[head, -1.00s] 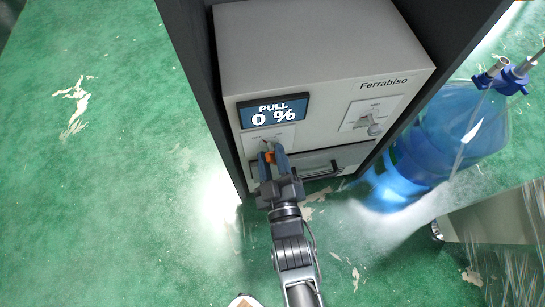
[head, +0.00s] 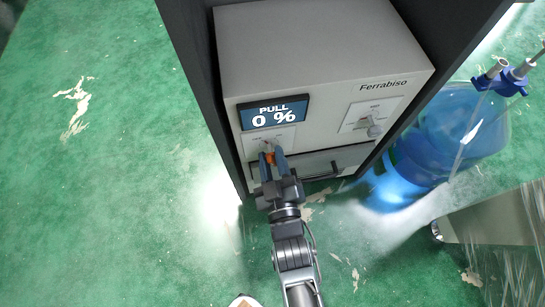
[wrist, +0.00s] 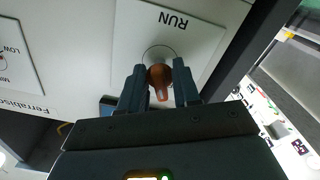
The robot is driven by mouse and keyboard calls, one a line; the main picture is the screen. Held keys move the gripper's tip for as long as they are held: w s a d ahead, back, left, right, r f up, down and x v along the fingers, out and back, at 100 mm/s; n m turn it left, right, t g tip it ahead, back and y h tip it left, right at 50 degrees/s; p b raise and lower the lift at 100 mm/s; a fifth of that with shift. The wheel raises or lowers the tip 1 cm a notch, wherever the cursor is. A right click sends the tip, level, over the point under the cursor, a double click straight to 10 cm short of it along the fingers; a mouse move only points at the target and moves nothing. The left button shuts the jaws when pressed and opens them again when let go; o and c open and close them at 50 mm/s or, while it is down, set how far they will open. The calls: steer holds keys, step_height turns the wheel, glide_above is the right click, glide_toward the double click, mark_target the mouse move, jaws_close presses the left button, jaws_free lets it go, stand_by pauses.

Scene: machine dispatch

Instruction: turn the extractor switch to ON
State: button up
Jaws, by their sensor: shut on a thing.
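The extractor is a pale box labelled Ferrabiso (head: 320,45) in a dark frame, with a display (head: 273,113) reading PULL 0 %. Below the display is a switch with an orange-brown knob (wrist: 160,76) on a white plate (wrist: 185,35). The plate's visible label reads RUN, upside down in the wrist view. No ON mark can be read. My gripper (head: 272,158) reaches the knob from the front. In the wrist view, my gripper (wrist: 160,88) has one finger on each side of the knob and is shut on it. The knob's lower tip points toward my palm.
A second switch (head: 373,126) on its own plate sits to the right on the same face. A drawer handle (head: 322,172) lies just below. A blue water bottle (head: 450,130) stands at right, and a metallic sheet-like object (head: 490,220) is at lower right. Green floor at left is clear.

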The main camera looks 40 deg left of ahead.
steer(key=m+p, duration=0.1)
steer(key=m, duration=0.5)
steer(key=m+p, duration=0.1)
steer(key=m, duration=0.5)
stand_by(0.7)
steer(key=o, duration=0.7)
steer(key=p+v, duration=0.2)
steer(key=v, duration=0.6)
